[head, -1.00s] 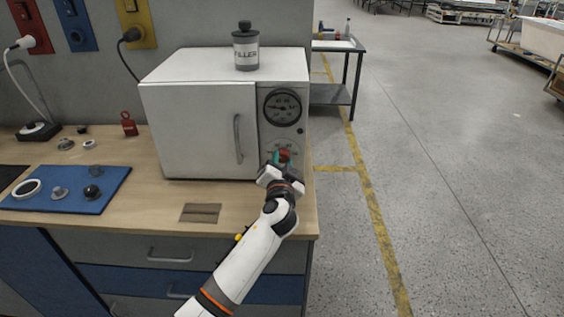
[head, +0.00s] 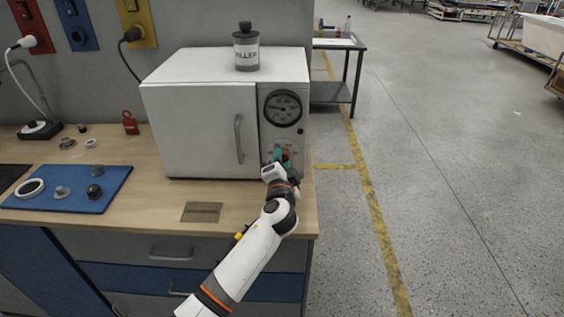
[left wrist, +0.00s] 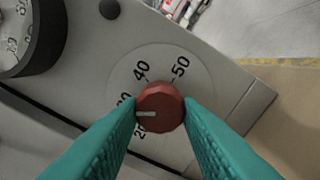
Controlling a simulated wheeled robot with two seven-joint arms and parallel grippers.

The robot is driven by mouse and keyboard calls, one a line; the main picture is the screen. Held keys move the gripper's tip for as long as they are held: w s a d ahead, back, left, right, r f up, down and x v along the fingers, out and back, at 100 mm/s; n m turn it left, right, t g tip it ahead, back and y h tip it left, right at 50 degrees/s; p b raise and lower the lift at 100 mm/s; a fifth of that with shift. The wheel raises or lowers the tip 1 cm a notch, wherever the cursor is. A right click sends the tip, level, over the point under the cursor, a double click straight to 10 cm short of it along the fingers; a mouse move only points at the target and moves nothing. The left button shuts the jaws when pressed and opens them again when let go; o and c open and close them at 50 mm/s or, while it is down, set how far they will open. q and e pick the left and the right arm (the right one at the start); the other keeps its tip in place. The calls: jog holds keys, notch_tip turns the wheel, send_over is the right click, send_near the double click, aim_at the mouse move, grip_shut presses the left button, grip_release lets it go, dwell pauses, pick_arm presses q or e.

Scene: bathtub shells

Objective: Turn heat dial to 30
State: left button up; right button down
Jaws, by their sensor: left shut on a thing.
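The heat dial is a red faceted knob (left wrist: 160,106) on the lower front panel of a white oven (head: 198,130); it also shows in the head view (head: 285,154). My left gripper (head: 281,159) is shut on it, with one teal finger on each side in the left wrist view. The knob's white pointer line points left and slightly down in that view, toward the area between 20 and a partly hidden 30. The left finger covers part of these marks, so the exact reading is unclear. The 40 and 50 marks are clear. My right gripper is not in view.
A round gauge (head: 283,108) sits above the dial, and the oven door handle (head: 238,139) is left of it. A filler jar (head: 246,50) stands on the oven. A blue mat (head: 45,203) with small parts lies on the workbench (head: 150,205).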

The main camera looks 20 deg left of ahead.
pick_arm(q)
jog(key=o, duration=1)
jog(key=b+v, duration=0.1)
jog(key=v, duration=1.1)
